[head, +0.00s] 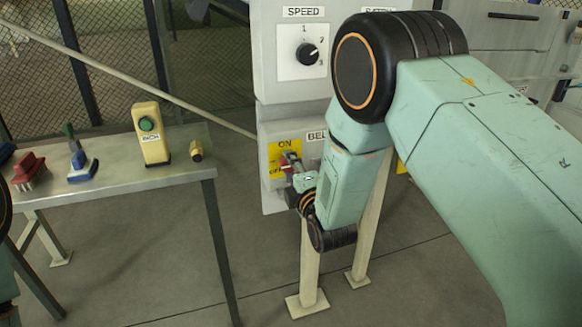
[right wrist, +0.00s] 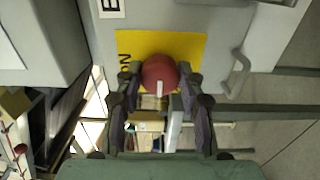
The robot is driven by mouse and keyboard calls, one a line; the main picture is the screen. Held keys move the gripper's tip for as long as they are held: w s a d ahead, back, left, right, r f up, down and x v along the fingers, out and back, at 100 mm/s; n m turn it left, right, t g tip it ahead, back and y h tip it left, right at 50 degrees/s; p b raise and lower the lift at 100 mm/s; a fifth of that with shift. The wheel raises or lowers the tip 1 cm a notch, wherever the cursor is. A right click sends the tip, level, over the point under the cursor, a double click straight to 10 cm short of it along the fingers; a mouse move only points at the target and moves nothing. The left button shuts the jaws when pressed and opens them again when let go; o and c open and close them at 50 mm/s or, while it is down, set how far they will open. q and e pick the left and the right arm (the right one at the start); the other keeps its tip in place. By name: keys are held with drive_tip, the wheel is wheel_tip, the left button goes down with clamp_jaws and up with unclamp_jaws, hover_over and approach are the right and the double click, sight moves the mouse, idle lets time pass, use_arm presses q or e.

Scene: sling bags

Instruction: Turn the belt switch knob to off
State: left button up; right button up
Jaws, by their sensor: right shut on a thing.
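The belt switch knob (right wrist: 157,72) is round and red with a white mark. In the right wrist view the mark points down the picture, while the printed ON lies at the left. It sits on a yellow plate (head: 283,150), which shows ON at the top and OFF at the lower left in the head view. My right gripper (right wrist: 160,86) is shut on the knob, one finger on each side; in the head view the gripper (head: 291,163) partly hides the knob. The OFF print cannot be made out in the wrist view. My left gripper is not in view.
A speed dial (head: 308,54) sits on the panel above. A metal table (head: 120,187) at the left holds a yellow box with a green button (head: 151,135), a small brass piece (head: 196,151) and brushes. A handle (right wrist: 238,74) is beside the plate.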

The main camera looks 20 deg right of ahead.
drive_tip(key=o, duration=1.2)
drive_tip(key=shift+c, duration=0.2)
drive_tip(key=s, duration=1.2)
drive_tip(key=shift+d, duration=0.2)
